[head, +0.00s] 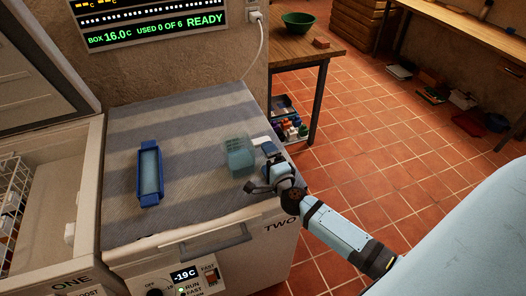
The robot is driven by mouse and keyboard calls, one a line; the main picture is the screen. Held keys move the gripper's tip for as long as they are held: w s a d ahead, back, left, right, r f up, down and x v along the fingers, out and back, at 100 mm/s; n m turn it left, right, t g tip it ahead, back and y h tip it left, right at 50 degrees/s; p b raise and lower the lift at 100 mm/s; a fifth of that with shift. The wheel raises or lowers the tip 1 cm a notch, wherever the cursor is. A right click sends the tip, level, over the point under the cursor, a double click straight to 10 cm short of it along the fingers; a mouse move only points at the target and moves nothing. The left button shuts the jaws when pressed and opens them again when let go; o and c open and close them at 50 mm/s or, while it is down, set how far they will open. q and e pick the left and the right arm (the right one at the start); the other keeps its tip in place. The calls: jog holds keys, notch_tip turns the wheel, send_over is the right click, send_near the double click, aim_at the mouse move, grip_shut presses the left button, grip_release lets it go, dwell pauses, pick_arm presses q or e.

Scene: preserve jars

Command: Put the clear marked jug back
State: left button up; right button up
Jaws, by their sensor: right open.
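A clear, greenish, box-shaped vessel, which looks like the jug (238,158), stands upright on the grey striped top of the freezer marked TWO, right of the middle. Any marks on it are too small to read. My right gripper (258,167) is open at the jug's right side, close to it. Whether a finger touches the jug or its handle I cannot tell. My left gripper is out of view.
A blue-framed tray (149,174) lies left on the same top. Freezer ONE (52,185) stands open at the left, with a white wire basket (14,190) inside. A wooden table (295,47) with a green bowl (298,22) stands behind. The top between tray and jug is clear.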

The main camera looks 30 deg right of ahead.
jog(key=s, duration=0.2)
jog(key=shift+s+a+f, duration=0.1)
jog(key=shift+s+a, duration=0.15)
jog(key=shift+s, duration=0.15)
notch_tip(320, 180, up, 8)
jog(key=p, duration=0.5)
jog(key=s+a+f+n+g+y, duration=0.1)
jog(key=s+a+f+n+y, duration=0.2)
jog(key=s+a+n+y, duration=0.25)
jog(key=s+a+f+n+g+y, duration=0.1)
jog(key=s+a+f+n+y, duration=0.15)
jog(key=s+a+n, duration=0.4)
jog(key=s+a+f+n+g+h+p, duration=0.1)
jog(key=s+a+f+n+g+h, duration=0.1)
jog(key=s+f+n, duration=0.4)
jog(key=shift+s+a+f+n+g, duration=0.5)
jog(key=shift+s+n+g, duration=0.8)
jog(key=shift+n, duration=1.1)
